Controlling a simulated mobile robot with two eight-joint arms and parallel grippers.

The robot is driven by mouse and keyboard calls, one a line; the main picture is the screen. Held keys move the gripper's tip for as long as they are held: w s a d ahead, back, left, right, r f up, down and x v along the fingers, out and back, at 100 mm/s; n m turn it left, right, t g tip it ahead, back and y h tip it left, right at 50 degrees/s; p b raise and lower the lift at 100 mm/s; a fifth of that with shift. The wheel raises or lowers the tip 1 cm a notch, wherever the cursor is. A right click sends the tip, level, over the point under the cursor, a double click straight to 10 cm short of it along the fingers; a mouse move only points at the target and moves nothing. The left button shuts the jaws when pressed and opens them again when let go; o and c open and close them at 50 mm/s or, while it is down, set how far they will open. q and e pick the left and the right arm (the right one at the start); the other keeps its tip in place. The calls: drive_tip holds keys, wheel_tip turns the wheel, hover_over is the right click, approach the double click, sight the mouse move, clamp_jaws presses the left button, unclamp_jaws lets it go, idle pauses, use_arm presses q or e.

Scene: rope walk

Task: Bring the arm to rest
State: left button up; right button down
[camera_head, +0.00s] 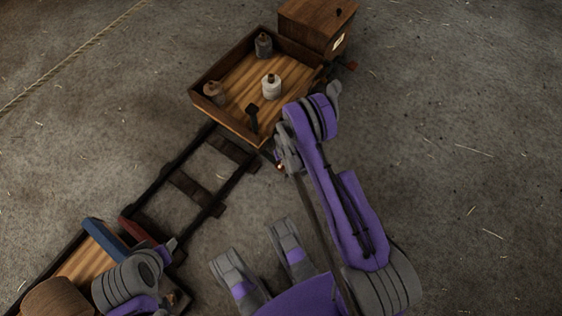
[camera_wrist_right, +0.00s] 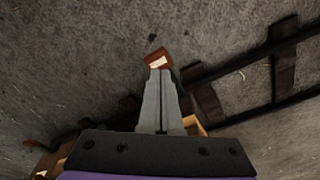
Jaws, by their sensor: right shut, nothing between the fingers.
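My right arm, purple and grey, reaches up from the bottom right in the head view and bends at its elbow beside a wooden tray cart. My right gripper (camera_head: 281,167) is mostly hidden below the elbow, close to the cart's near right corner. In the right wrist view, its grey fingers (camera_wrist_right: 160,100) are together with nothing between them. A reddish-brown piece with a pale label (camera_wrist_right: 158,60) appears just beyond the fingertips; I cannot tell whether they touch. Part of my left arm shows at the bottom left of the head view, but its gripper does not.
The tray cart (camera_head: 232,122) holds several bottle-like items, including a white one (camera_head: 271,87). A brown box (camera_head: 316,25) adjoins it. Rails (camera_head: 188,183) lead to a second wooden tray with a blue bar (camera_head: 105,240). A rope (camera_head: 70,57) crosses the upper left. Floor is clear at right.

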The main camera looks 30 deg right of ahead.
idle(0.7)
drive_tip(key=s+a+r+n+t, duration=0.1)
drive_tip(key=a+r, duration=0.2)
drive_tip(key=r, duration=1.1)
drive_tip(key=a+r, duration=0.2)
drive_tip(key=r, duration=1.2)
drive_tip(key=s+a+r+n+t, duration=0.1)
drive_tip(key=s+a+r, duration=0.1)
drive_tip(key=s+r, duration=0.55)
drive_tip(key=s+a+r+n+t, duration=0.15)
drive_tip(key=s+r, duration=0.35)
drive_tip(key=s, duration=0.5)
use_arm(q)
wheel_tip(320, 180, up, 26)
drive_tip(key=w+t+p, duration=0.1)
drive_tip(key=p, duration=2.2)
use_arm(e)
wheel_tip(320, 180, up, 26)
drive_tip(key=shift+w+a+m+t, duration=0.35)
drive_tip(key=shift+w+a, duration=0.05)
drive_tip(key=shift+a, duration=0.05)
use_arm(q)
drive_tip(key=shift+r, duration=0.1)
